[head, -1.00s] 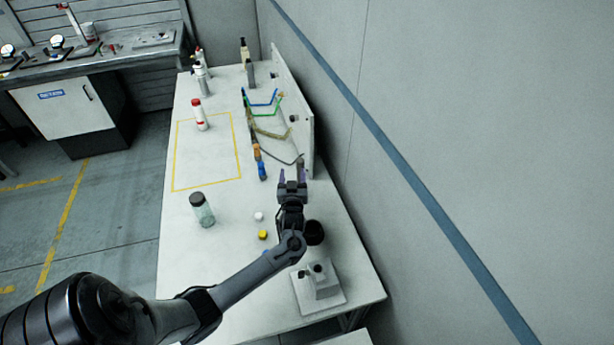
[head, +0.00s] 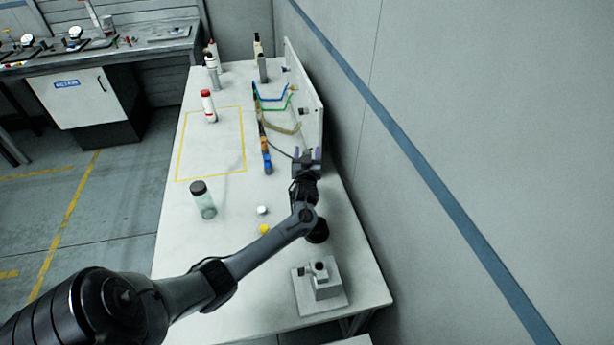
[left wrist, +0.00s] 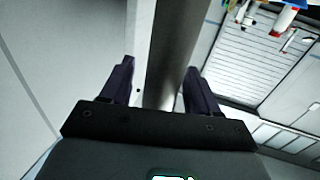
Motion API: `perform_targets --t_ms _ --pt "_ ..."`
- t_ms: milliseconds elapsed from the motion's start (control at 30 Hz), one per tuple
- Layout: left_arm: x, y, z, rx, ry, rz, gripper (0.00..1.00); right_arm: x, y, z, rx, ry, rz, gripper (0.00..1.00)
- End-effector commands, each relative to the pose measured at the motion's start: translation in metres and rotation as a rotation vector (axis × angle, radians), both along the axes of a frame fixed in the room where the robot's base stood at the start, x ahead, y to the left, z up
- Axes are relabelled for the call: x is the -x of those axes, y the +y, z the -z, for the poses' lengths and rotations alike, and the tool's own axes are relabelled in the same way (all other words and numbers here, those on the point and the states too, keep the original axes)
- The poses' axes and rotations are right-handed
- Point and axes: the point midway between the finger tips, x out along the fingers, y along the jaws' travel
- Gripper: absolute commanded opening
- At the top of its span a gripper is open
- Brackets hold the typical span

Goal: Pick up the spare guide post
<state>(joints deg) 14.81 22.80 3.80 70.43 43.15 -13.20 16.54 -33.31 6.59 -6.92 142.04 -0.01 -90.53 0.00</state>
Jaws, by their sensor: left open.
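A smooth grey upright bar, which looks like the spare guide post (left wrist: 176,40), runs between the two fingers in the left wrist view. Its lower end is hidden behind the gripper body. In the head view my left gripper (head: 308,154) is at the right side of the white table, close to the upright panel, and largely hides the post. The gripper's dark purple fingers also show in the left wrist view (left wrist: 159,88). They are open, one on each side of the bar, with a gap visible on the left. I cannot tell whether either finger touches it. My right gripper is out of view.
The white panel (head: 305,85) with coloured cables stands along the table's right edge. A dark-capped jar (head: 203,201), a white cap (head: 262,210) and a yellow cap (head: 264,229) are left of my arm. A grey fixture (head: 321,283) stands near the front. The yellow-outlined area is mostly clear.

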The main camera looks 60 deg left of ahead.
Motion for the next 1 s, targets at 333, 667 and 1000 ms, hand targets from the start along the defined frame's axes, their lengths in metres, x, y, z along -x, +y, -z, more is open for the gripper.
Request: perform_targets --t_ms 333,667,1000 --pt "-0.0007 0.0014 -0.0009 0.0 0.0 0.0 0.5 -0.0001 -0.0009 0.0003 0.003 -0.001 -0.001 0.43" --pt "-0.0007 0.0011 -0.0006 -0.001 0.001 0.0 0.0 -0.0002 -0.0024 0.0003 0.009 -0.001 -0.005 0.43" --pt "-0.0007 0.0012 -0.0015 -0.002 -0.001 0.0 0.0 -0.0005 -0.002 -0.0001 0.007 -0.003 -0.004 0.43"
